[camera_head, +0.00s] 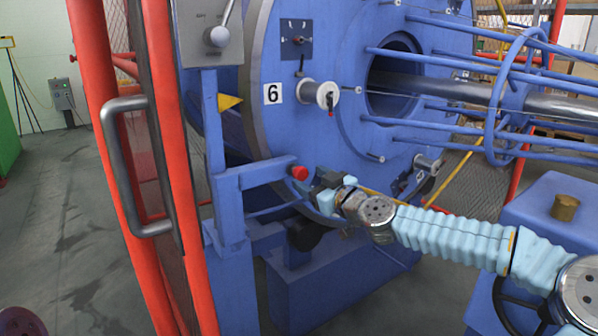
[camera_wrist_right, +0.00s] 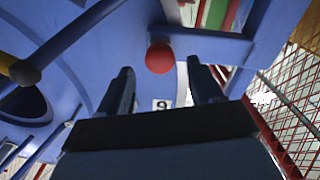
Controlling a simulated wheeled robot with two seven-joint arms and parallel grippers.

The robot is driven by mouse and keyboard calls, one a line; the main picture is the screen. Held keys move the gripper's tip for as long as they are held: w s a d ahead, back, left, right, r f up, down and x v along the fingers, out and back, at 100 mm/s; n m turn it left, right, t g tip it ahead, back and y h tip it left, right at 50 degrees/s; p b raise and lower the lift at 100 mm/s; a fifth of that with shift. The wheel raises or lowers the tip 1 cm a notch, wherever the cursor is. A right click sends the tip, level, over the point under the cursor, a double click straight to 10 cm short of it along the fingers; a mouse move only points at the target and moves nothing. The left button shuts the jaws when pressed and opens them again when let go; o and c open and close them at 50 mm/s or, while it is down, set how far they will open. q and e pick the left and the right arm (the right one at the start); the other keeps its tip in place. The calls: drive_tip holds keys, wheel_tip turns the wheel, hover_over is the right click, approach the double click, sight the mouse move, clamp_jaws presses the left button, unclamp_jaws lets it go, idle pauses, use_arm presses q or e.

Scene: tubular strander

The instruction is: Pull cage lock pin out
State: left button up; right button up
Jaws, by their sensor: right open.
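The cage lock pin shows as a red round knob (camera_head: 299,173) at the end of a blue bracket arm (camera_head: 262,174), beside the lower rim of the big blue cage disc (camera_head: 330,130). The pin's shaft is hidden. My right gripper (camera_head: 316,183) is just right of the knob, its jaws pointing toward it. In the right wrist view the red knob (camera_wrist_right: 160,58) appears between and slightly beyond the two open fingers (camera_wrist_right: 160,82); no contact is visible. My left gripper is not in view.
A red guard frame with a grey handle (camera_head: 128,165) stands at the left. Blue rods (camera_head: 440,60) stick out at the upper right.

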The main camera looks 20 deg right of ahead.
sight(303, 174)
drive_tip(key=p+x, duration=0.1)
drive_tip(key=x, duration=0.3)
drive_tip(key=shift+w+a+r, duration=0.1)
drive_tip(key=shift+r, duration=0.05)
drive_tip(key=shift+w+a, duration=0.2)
drive_tip(key=shift+w, duration=0.4)
